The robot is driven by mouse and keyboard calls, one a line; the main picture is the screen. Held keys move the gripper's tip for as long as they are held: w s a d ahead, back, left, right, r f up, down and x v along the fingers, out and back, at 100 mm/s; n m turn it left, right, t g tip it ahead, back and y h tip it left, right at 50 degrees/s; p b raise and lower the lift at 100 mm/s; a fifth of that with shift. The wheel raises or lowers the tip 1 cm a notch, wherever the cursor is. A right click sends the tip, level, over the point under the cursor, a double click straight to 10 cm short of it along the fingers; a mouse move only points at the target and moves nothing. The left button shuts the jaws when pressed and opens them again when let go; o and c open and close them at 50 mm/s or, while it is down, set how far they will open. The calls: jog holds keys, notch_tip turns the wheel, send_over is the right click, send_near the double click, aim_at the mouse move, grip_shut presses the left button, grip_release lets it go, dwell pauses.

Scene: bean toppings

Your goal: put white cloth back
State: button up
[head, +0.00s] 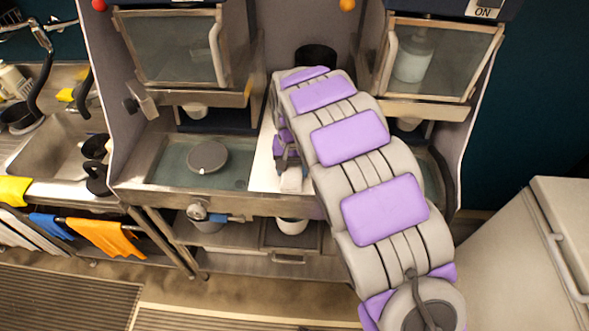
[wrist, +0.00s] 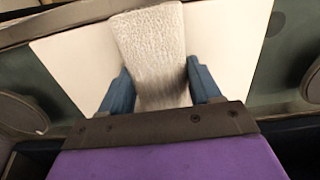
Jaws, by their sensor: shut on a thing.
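My gripper (wrist: 162,95) is shut on the white cloth (wrist: 150,45), with one blue finger at each side of it in the wrist view. The cloth looks textured and folded into a strip. It lies over or just above a white board (wrist: 75,55); I cannot tell whether it touches the board. In the head view the cloth (head: 291,179) is a small white patch below my gripper (head: 288,163), at the front part of the white board (head: 263,170). My arm hides much of the board's right side.
A metal counter holds a sunken tray with a round grey lid (head: 207,157) left of the board. A black container (head: 316,57) stands behind. Two glass-fronted machines (head: 172,48) rise at the back. Orange (head: 100,236), blue and yellow cloths hang at the left sink. A pale cabinet (head: 520,255) stands right.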

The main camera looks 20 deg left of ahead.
aim_at(296, 170)
jog(key=shift+s+d+f, duration=0.1)
jog(key=shift+d, duration=0.35)
jog(key=o, duration=1.2)
jog(key=shift+d+r, duration=0.25)
jog(key=shift+d, duration=1)
jog(key=shift+o, duration=0.8)
jog(key=shift+d+r, duration=0.1)
jog(key=shift+d, duration=0.2)
jog(key=shift+o, duration=0.5)
jog(key=a, duration=0.2)
jog(key=shift+a+f, duration=0.2)
jog(key=shift+a, duration=0.2)
jog(key=shift+a+r, duration=0.25)
jog(key=shift+r, duration=0.05)
jog(key=shift+r+p, duration=1)
jog(key=shift+r, duration=4.6)
jog(key=s+d+r+m, duration=0.1)
jog(key=s+d+r, duration=0.3)
jog(key=d, duration=0.6)
jog(key=s+d+r+m, duration=0.15)
jog(key=s+d, duration=0.35)
jog(key=d, duration=0.6)
jog(key=s+d+f+g, duration=0.1)
jog(key=s+d, duration=0.4)
jog(key=s, duration=0.7)
jog(key=s+d+f, duration=0.1)
jog(key=s+d, duration=0.5)
jog(key=s, duration=0.6)
jog(key=shift+s+g, duration=0.2)
jog(key=shift+g, duration=0.2)
